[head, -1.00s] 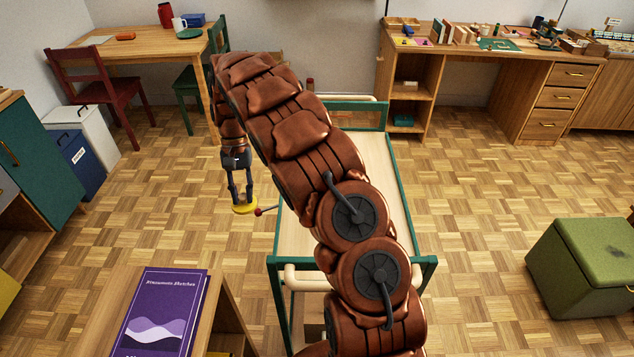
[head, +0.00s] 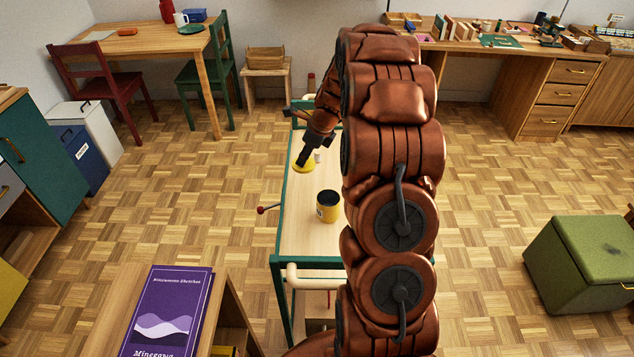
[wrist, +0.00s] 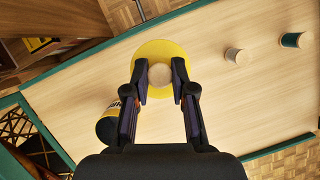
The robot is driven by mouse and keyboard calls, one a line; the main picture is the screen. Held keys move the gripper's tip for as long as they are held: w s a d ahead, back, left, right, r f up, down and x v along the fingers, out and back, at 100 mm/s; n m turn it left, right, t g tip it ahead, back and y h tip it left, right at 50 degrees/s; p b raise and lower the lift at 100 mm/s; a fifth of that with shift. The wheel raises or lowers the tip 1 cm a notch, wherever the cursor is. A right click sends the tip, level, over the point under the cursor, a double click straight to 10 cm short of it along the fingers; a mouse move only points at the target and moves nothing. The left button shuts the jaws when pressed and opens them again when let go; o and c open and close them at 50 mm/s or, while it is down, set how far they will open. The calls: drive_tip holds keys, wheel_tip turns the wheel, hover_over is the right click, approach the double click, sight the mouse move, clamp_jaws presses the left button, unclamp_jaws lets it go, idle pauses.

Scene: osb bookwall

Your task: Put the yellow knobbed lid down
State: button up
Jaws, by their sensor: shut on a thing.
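The yellow knobbed lid (head: 302,168) is a flat round disc with a pale knob (wrist: 160,74). My gripper (wrist: 160,80) is shut on this knob, with a fingertip on either side. In the head view my gripper (head: 304,160) points down at the far left part of the green-framed cart (head: 298,230). The lid looks level and close to the cart's wooden top; I cannot tell whether it touches.
Two small cylinders, one pale (wrist: 233,55) and one dark green (wrist: 291,40), stand on the cart beyond the lid. A red-knobbed lever (head: 262,209) sticks out left of the cart. A shelf with a purple book (head: 168,310) is at front left. Bare cart top surrounds the lid.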

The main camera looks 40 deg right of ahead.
drive_tip(key=s+d+m+h, duration=0.1)
drive_tip(key=d+m+h, duration=0.1)
drive_tip(key=d+m, duration=0.15)
drive_tip(key=m+p, duration=0.2)
hover_over(315, 182)
drive_tip(key=s, duration=0.2)
drive_tip(key=shift+n+t, duration=0.25)
drive_tip(key=shift+t, duration=0.05)
drive_tip(key=f, duration=0.4)
drive_tip(key=shift+w+f, duration=0.15)
drive_tip(key=shift+w, duration=0.1)
drive_tip(key=shift+d+f+p, duration=0.1)
drive_tip(key=shift+f+p, duration=0.4)
drive_tip(key=shift+f, duration=2)
drive_tip(key=shift+f, duration=0.1)
drive_tip(key=o, duration=0.9)
drive_tip(key=shift+o, duration=0.2)
